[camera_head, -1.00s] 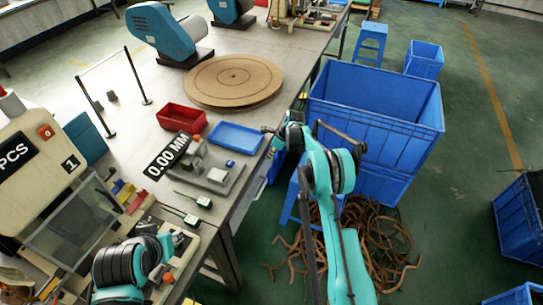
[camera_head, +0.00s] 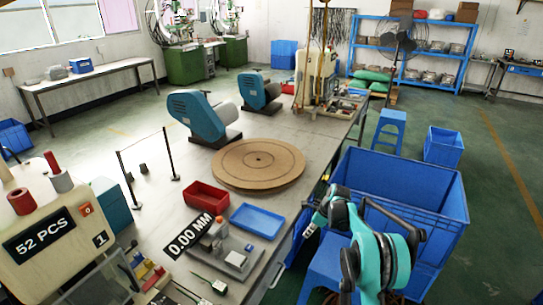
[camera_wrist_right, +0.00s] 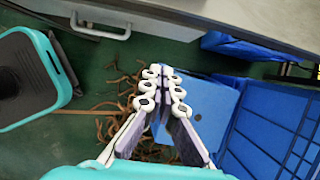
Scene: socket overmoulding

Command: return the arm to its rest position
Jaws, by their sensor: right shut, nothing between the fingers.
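My right arm (camera_head: 385,262), teal and black, rises from the lower right, in front of the large blue crate. Its gripper (camera_head: 311,226) is beside the bench's right edge, partly hidden by the arm's own links. In the right wrist view the white-tipped fingers (camera_wrist_right: 162,82) are together, with nothing between them. They point over the blue stool (camera_wrist_right: 190,112) and the floor. The stool also shows in the head view (camera_head: 322,272), under the arm. My left gripper is out of view.
The bench (camera_head: 330,118) holds a red tray (camera_head: 206,198), a blue tray (camera_head: 257,221) and a round brown board (camera_head: 258,165). The large blue crate (camera_head: 440,222) stands close on the arm's right. Brown strands (camera_wrist_right: 110,95) lie on the floor below.

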